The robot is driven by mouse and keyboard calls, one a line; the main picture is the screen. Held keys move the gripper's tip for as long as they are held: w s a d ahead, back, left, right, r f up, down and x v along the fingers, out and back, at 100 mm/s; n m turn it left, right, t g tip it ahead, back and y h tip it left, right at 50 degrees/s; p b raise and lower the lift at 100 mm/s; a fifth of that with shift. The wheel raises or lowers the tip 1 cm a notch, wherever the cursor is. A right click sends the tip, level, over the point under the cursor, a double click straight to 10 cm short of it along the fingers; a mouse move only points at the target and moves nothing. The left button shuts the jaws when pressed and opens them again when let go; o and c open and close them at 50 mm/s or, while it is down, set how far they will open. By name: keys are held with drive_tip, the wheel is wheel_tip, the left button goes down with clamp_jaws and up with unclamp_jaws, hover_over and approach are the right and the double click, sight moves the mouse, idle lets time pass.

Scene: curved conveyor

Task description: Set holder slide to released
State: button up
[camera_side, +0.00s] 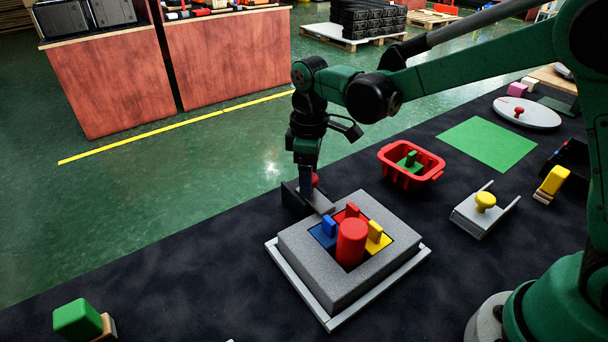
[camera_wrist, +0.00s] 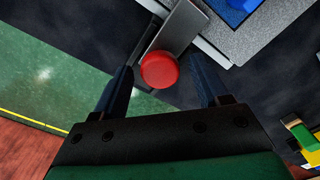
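A grey slide plate (camera_wrist: 178,25) with a round red knob (camera_wrist: 159,70) lies at the grey holder block (camera_side: 305,258). In the side view, the slide (camera_side: 320,201) reaches from a black base toward the block's far left edge, and the red knob (camera_side: 315,179) is partly hidden by my gripper. My gripper (camera_side: 306,190) points down at the knob. In the wrist view, its two fingers stand apart on either side of the knob, with visible gaps. The holder block has a recess with a red cylinder (camera_side: 351,242) and blue, red and yellow pieces.
A red basket (camera_side: 410,175) with a green piece stands behind and right of the block. A grey bracket with a yellow knob (camera_side: 485,201), a green mat (camera_side: 488,144) and a white disc (camera_side: 535,117) lie farther right. A green block (camera_side: 77,319) is at the front left.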

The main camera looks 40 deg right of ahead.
clamp_jaws()
drive_tip(key=shift+w, duration=1.75)
drive_tip(key=shift+o, duration=1.3)
unclamp_jaws()
drive_tip(key=shift+r, duration=2.8)
